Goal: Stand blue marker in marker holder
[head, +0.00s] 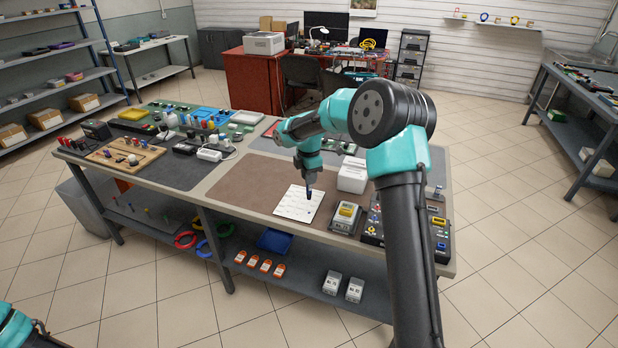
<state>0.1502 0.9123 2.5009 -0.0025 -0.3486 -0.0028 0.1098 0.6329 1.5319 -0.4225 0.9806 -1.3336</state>
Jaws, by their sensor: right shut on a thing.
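My right gripper (310,182) hangs pointing down over a white sheet of paper (293,205) on the brown mat. It is shut on a thin dark blue thing (309,194), which looks like the blue marker. The marker points down, with its lower end at or just above the sheet; I cannot tell if it touches. I cannot pick out the marker holder for certain; my right arm covers part of the bench's right side. Only a part of my left arm shows at the bottom left corner, and its gripper is out of view.
A white box (352,175) stands right of the gripper. A grey and yellow device (346,217) and a dark control panel (437,240) are at the bench's right end. A wooden board (125,156) lies at the left. The brown mat (240,189) left of the sheet is clear.

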